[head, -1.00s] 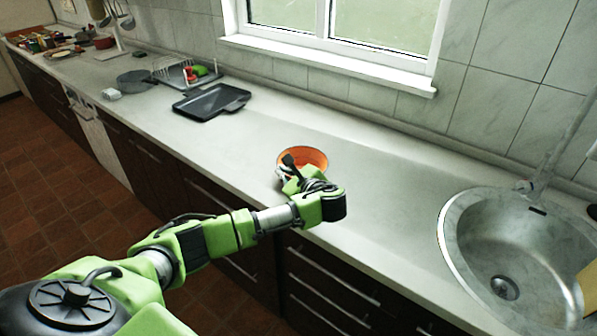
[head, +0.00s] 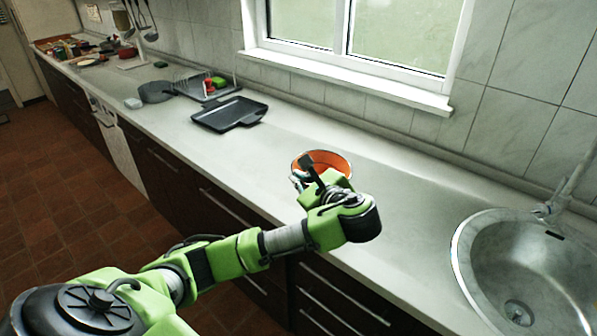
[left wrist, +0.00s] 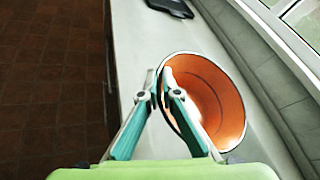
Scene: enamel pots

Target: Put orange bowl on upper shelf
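The orange bowl (head: 330,160) has a dark rim line and an orange inside. In the head view it is at the middle of the counter, partly hidden by my left gripper (head: 306,178). In the left wrist view the bowl (left wrist: 218,95) opens toward the camera, and my left gripper's fingers (left wrist: 158,80) are close together across its left rim, one outside and one inside. The gripper looks shut on this rim. The bowl seems tilted and slightly raised; its underside is hidden. My right gripper and the upper shelf are not in view.
The long counter (head: 405,210) is clear around the bowl. A black tray (head: 228,113) and a dish rack (head: 207,88) lie farther back left, with a grey pan (head: 157,92) beyond. A round sink (head: 530,270) is at the right. The window sill (head: 350,78) is behind.

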